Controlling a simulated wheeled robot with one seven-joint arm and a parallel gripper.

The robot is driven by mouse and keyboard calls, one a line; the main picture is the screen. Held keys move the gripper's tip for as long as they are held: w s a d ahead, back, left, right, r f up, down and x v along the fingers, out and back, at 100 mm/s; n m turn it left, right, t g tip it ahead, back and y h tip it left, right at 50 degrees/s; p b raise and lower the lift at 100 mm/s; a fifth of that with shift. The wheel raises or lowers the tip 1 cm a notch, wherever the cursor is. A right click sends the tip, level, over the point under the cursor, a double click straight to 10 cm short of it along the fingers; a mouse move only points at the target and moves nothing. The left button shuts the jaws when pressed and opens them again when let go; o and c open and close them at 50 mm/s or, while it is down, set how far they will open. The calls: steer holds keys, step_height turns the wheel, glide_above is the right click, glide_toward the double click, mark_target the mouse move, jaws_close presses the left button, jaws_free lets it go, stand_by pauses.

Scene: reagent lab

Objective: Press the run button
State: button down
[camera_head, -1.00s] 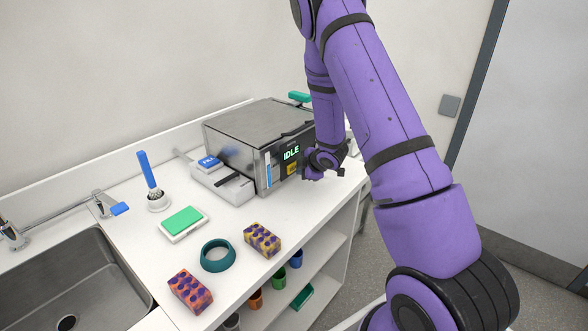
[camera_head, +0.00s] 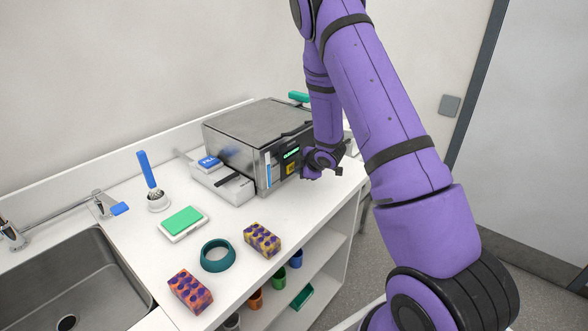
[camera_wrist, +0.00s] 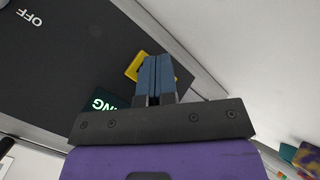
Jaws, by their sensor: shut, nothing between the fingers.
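The grey metal machine (camera_head: 255,131) stands on the counter against the wall. Its dark front panel holds a green-lit display (camera_head: 291,152) and a yellow button (camera_head: 291,168) below it. In the wrist view the yellow button (camera_wrist: 133,68) is partly hidden behind my fingers, and the display (camera_wrist: 104,103) shows letters ending in "NG". My gripper (camera_wrist: 156,60) is shut and empty, its fingertips at the yellow button; I cannot tell whether they touch it. In the head view my gripper (camera_head: 305,175) is in front of the panel, close to the button. The button's label is not visible.
A white tray with a blue "FILL" label (camera_head: 208,162) sits at the machine's left. A green-topped box (camera_head: 183,223), a teal ring (camera_head: 217,256) and two speckled blocks (camera_head: 262,239) (camera_head: 190,291) lie on the counter. A sink (camera_head: 62,285) is at left.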

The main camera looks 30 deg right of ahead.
steer(key=shift+s, duration=0.1)
steer(key=shift+s+d, duration=0.25)
steer(key=shift+s, duration=0.4)
steer(key=shift+s+d, duration=0.3)
steer(key=shift+s, duration=0.5)
steer(key=shift+s+d, duration=0.25)
steer(key=shift+s, duration=0.55)
steer(key=shift+s+d, duration=0.3)
steer(key=shift+s, duration=0.5)
